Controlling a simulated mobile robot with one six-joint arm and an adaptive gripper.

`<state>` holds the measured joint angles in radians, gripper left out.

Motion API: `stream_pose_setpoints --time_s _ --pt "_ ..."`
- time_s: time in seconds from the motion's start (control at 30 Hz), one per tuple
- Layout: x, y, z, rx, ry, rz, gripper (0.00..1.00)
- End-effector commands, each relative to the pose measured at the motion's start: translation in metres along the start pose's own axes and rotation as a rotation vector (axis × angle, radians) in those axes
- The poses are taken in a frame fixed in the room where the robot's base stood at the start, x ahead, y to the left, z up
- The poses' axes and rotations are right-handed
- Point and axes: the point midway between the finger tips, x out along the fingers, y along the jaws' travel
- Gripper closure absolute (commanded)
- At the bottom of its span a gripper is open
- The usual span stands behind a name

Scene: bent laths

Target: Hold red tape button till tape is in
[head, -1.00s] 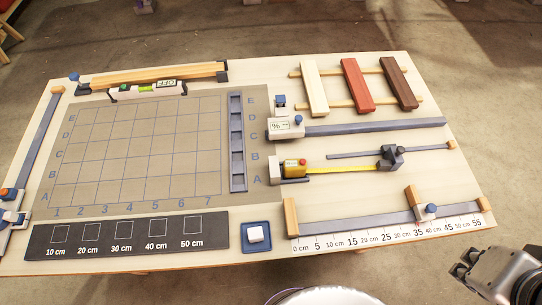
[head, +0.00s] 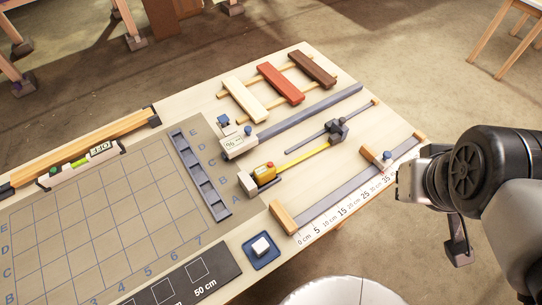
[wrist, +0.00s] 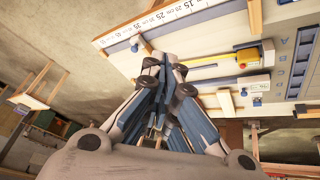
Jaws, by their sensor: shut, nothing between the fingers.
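The yellow tape measure (head: 263,174) sits in a pale holder on the workbench, with its red button (head: 270,164) on top. Its yellow tape (head: 303,157) is drawn out to a dark clamp block (head: 336,130) on a thin grey rail. The wrist view also shows the tape measure (wrist: 248,56) and the tape (wrist: 205,64), to the right of my gripper. My gripper (wrist: 164,70) is shut and empty, apart from the tape measure and its button. In the head view my arm is at the right, beyond the bench edge.
A ruler strip with a grey lath (head: 346,190) and wooden end blocks lies along the near edge. A digital gauge (head: 238,144) on a long grey bar lies behind the tape. Cream, red and brown planks (head: 281,84) lie farther back. A blue tray (head: 261,250) holds a white cube.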

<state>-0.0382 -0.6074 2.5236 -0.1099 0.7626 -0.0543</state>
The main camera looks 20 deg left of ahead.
Motion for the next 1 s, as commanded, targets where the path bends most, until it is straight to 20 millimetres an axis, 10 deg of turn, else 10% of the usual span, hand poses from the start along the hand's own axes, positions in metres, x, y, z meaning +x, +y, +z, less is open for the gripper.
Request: stream_pose_setpoints --time_s 0.17,0.4,0.7,1.0 --pt "0.047 -0.009 -0.081 -0.368 0.099 0.042 1.0" --pt "0.125 -0.104 -0.152 -0.929 0.31 -0.073 1.0" --pt "0.177 -0.247 -0.125 -1.37 0.57 -0.394 1.0" --pt "0.181 -0.281 -0.107 -1.445 0.647 -0.495 1.0"
